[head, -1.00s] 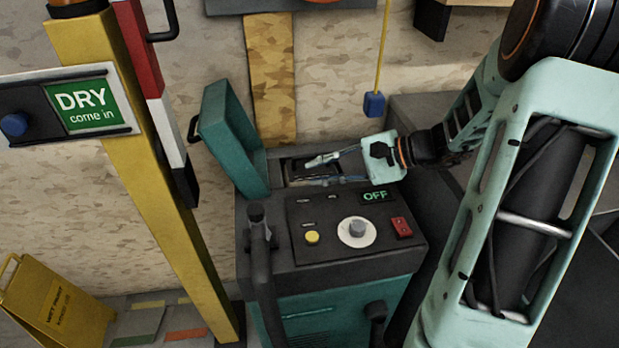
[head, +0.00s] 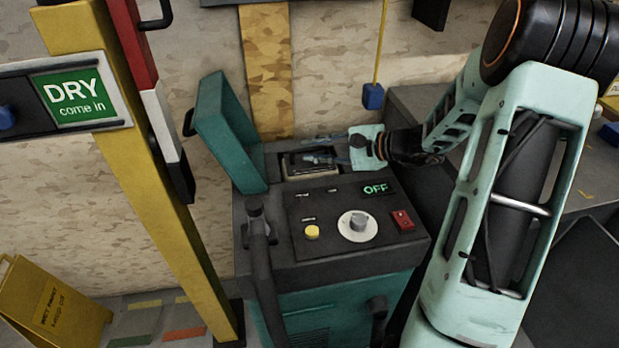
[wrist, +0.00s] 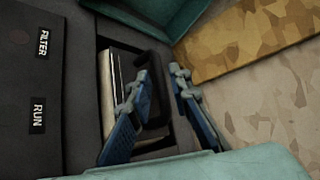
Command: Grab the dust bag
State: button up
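The dust bag (head: 312,174) seems to be the cream, dark-topped block inside the open compartment of the teal and dark grey machine (head: 335,300). In the wrist view the dust bag (wrist: 107,95) shows its pale side along the left of the compartment. My gripper (head: 306,149) is open and empty, with its fingers over the back part of the compartment. In the wrist view my gripper (wrist: 161,70) has one finger over the opening beside the bag and the other near the opposite rim. Neither finger is around the bag; I cannot tell their exact height.
The raised teal lid (head: 228,135) stands left of the compartment. The control panel (head: 350,222) has a dial, a yellow button, a red switch and an OFF display. A yellow post (head: 150,190) stands to the left. A blue pull (head: 373,96) hangs behind.

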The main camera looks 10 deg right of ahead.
jog(key=shift+x, duration=1.15)
grip_shut()
